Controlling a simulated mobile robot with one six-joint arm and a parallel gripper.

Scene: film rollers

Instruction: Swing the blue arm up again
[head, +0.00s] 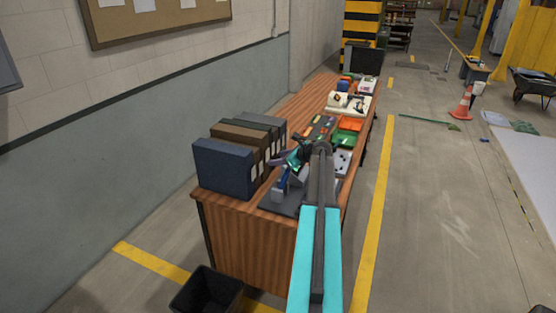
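A small device with a dark grey base plate (268,203) stands at the near end of the wooden table. A blue arm (281,184) shows on it, tilted, beside a grey upright part. My arm, with turquoise sides, reaches over the table from the bottom of the head view. My gripper (294,160) is at the far end of it, just above and beside the blue arm. The gripper is small and dark here. Whether it touches the blue arm, and how far its fingers are apart, I cannot tell. My arm hides the right part of the device.
Blue, brown and dark binders (222,170) stand left of the device. Green and orange trays (346,131), a white device (350,103) and a monitor (362,60) are farther along the table (245,235). A black bin (206,292) stands on the floor in front.

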